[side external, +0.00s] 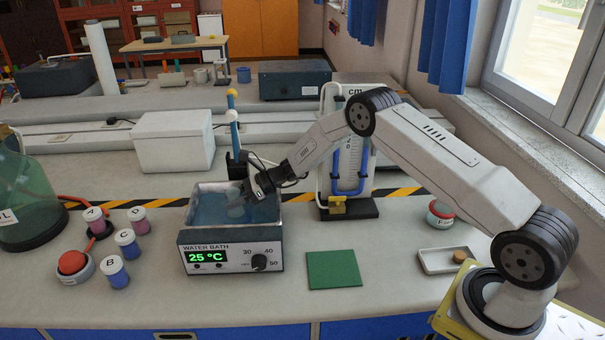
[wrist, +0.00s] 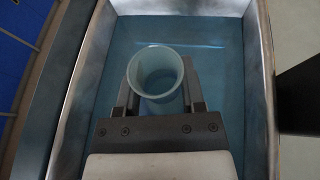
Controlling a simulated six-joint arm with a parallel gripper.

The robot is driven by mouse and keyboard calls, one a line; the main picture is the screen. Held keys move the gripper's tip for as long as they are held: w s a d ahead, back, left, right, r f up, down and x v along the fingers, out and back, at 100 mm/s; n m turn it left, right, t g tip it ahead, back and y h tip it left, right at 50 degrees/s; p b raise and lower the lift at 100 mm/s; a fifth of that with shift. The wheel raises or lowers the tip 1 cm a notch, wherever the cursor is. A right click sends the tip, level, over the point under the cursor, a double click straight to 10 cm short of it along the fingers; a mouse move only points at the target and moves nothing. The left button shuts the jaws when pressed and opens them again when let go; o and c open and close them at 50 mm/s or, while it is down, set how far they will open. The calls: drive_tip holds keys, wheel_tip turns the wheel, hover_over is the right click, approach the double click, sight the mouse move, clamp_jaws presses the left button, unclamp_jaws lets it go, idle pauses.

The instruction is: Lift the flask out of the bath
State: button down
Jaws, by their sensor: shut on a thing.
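The water bath (side external: 230,258) is a metal-rimmed box on the bench, with blue water inside and a front panel reading 25 °C. Its rim (wrist: 264,70) also shows in the wrist view. The flask (side external: 236,211) is pale and translucent and sits in the bath, partly hidden by my gripper. In the wrist view I look down on the flask's round open mouth (wrist: 156,72), between my fingers. My gripper (side external: 247,196) reaches into the bath from the right, tilted down, and is shut on the flask. How deep the flask sits is hard to tell.
A green mat (side external: 334,269) lies right of the bath, with free bench around it. A blue-tubed gauge stand (side external: 347,165) is behind right. A blue pole (side external: 233,130) and white box (side external: 174,141) stand behind. Several lidded jars (side external: 116,273) are at left; a small tray (side external: 440,262) is at right.

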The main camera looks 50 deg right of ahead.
drive_tip(key=shift+r, duration=0.2)
drive_tip(key=shift+r, duration=4.9)
drive_tip(key=shift+r, duration=0.15)
